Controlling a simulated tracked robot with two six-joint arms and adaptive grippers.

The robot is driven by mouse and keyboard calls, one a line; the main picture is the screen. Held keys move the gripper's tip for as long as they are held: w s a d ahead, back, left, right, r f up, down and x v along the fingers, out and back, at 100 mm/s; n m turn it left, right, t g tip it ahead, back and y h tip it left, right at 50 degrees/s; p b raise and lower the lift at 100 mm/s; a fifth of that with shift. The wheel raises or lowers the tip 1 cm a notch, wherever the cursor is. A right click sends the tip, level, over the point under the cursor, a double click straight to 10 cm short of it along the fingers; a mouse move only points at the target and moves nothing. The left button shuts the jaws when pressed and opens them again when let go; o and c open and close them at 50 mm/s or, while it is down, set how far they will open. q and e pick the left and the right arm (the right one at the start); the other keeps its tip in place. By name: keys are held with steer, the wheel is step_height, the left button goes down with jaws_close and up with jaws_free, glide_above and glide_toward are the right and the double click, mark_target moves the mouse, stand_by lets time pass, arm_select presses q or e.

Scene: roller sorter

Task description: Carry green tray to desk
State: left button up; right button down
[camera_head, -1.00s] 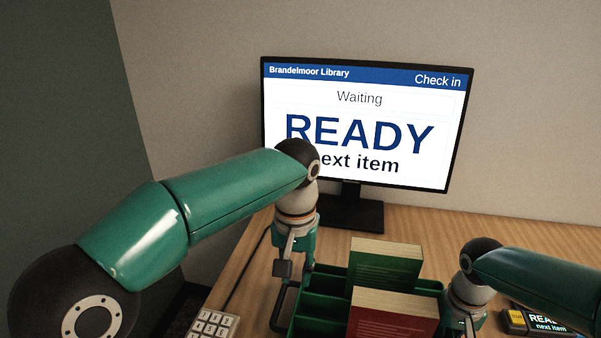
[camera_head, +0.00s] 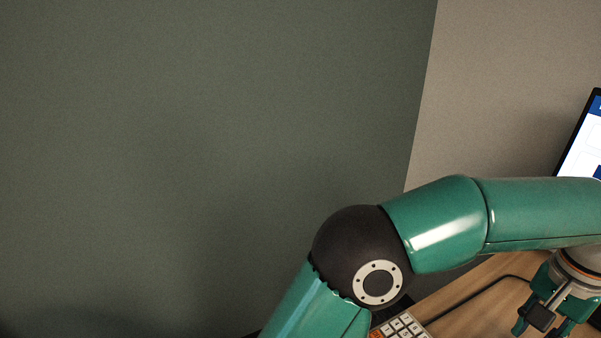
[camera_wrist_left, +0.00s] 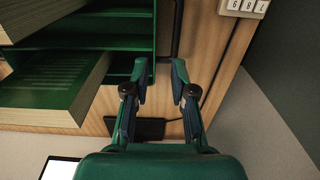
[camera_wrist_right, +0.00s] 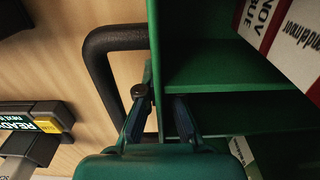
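The green tray shows in the left wrist view (camera_wrist_left: 130,14) at upper left and in the right wrist view (camera_wrist_right: 215,68) at upper right; books stand in its slots. It is outside the head view. My left gripper (camera_wrist_left: 160,78) is open, fingertips apart beside the tray's end, with a dark bar (camera_wrist_left: 172,22) beyond them; the head view shows this gripper (camera_head: 543,326) at lower right. My right gripper (camera_wrist_right: 160,98) has its fingers apart at the tray's other end. The tray's side wall lies between or just behind them; contact is unclear. A black handle (camera_wrist_right: 94,62) loops out from that end.
In the head view, a keypad (camera_head: 402,327) lies at the wooden top's (camera_head: 468,307) near edge and part of a monitor (camera_head: 582,150) shows at right. A small display device (camera_wrist_right: 38,118) lies left of the tray in the right wrist view. Grey-green wall (camera_head: 200,150) fills the left.

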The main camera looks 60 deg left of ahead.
arm_select(q)
steer(key=a+r, duration=0.4)
steer(key=a, duration=0.4)
steer(key=shift+a+r, duration=0.2)
steer(key=shift+r, duration=0.05)
stand_by(0.4)
arm_select(e)
steer(key=c, duration=1.4)
jaws_free()
steer(key=shift+c, duration=0.2)
steer(key=shift+r, duration=0.15)
steer(key=shift+r, duration=6.85)
